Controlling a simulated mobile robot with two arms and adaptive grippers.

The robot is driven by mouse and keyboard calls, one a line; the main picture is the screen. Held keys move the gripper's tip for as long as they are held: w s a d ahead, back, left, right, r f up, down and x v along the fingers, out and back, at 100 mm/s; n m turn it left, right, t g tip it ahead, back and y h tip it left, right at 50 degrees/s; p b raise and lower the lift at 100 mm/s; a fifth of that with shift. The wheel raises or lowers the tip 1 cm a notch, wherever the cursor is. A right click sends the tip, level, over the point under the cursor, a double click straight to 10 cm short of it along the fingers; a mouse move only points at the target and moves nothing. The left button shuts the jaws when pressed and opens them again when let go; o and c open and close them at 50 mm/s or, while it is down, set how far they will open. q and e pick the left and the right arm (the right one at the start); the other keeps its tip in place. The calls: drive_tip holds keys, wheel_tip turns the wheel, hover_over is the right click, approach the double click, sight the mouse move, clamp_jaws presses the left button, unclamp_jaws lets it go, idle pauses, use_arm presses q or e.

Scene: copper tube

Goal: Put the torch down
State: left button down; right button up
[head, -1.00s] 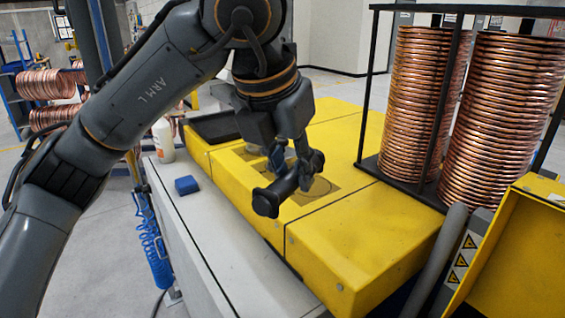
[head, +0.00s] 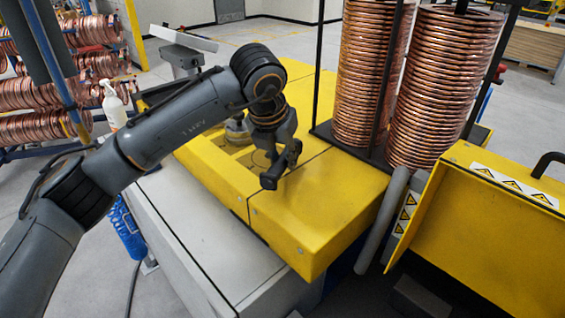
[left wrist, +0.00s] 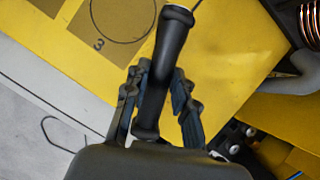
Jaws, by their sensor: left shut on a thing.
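The torch (head: 281,168) is a black, rod-like tool with a thick rounded end. My left gripper (head: 274,152) is shut around it and appears to hold it over the yellow machine top (head: 320,205). In the left wrist view the torch (left wrist: 170,50) runs between the blue-grey fingers of the gripper (left wrist: 160,88) and points away from the palm. My right gripper is not in view.
Tall copper coil stacks (head: 445,90) stand on a black rack at the right. A yellow box with warning labels (head: 480,220) is at front right. A white spray bottle (head: 113,108) stands behind my arm. The grey worktop (head: 190,225) has clear room in front.

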sight(283, 169)
use_arm(q)
wheel_tip(283, 169, down, 3)
drive_tip(key=shift+w+d+f+p, duration=0.1)
drive_tip(key=shift+w+d+p, duration=0.05)
drive_tip(key=shift+p, duration=0.4)
drive_tip(key=shift+f, duration=0.1)
drive_tip(key=shift+f+b, duration=0.15)
drive_tip(key=shift+b, duration=0.15)
drive_tip(key=c, duration=1.1)
unclamp_jaws()
